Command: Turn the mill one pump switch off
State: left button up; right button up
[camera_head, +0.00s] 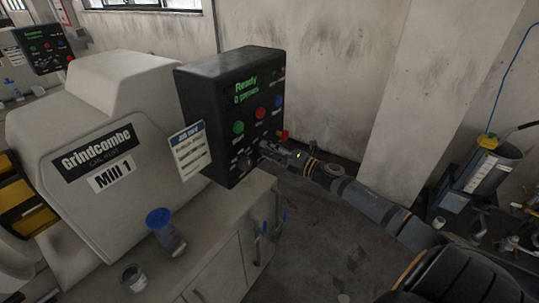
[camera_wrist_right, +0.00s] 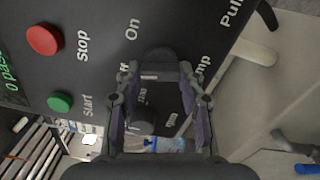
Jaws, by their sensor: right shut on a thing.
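The Mill 1 control box (camera_head: 225,112) is a black box on the mill's bench, its display reading "Ready" in green. The pump switch (camera_wrist_right: 160,62) is a dark knob on its panel, with "On", a partly covered "Off" and "Pump" printed around it in the right wrist view. My right gripper (camera_head: 266,150) reaches in from the right to the lower part of the panel. In the wrist view its fingers (camera_wrist_right: 160,88) are shut on the switch. The fingers partly hide the switch, and its exact angle is unclear. My left gripper is out of view.
Green start (camera_head: 238,127) and red stop (camera_head: 260,113) buttons sit above, and another dark knob (camera_wrist_right: 140,128) is close beside my fingers. A job card (camera_head: 190,148), a blue-lidded jar (camera_head: 165,230) and a small cup (camera_head: 133,278) are nearby. A pillar (camera_head: 405,100) stands right.

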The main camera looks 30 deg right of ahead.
jog(key=shift+f+n+b, duration=0.1)
jog(key=shift+n+b, duration=0.35)
jog(key=shift+n, duration=0.85)
jog(key=o, duration=1.2)
jog(key=shift+c, duration=0.2)
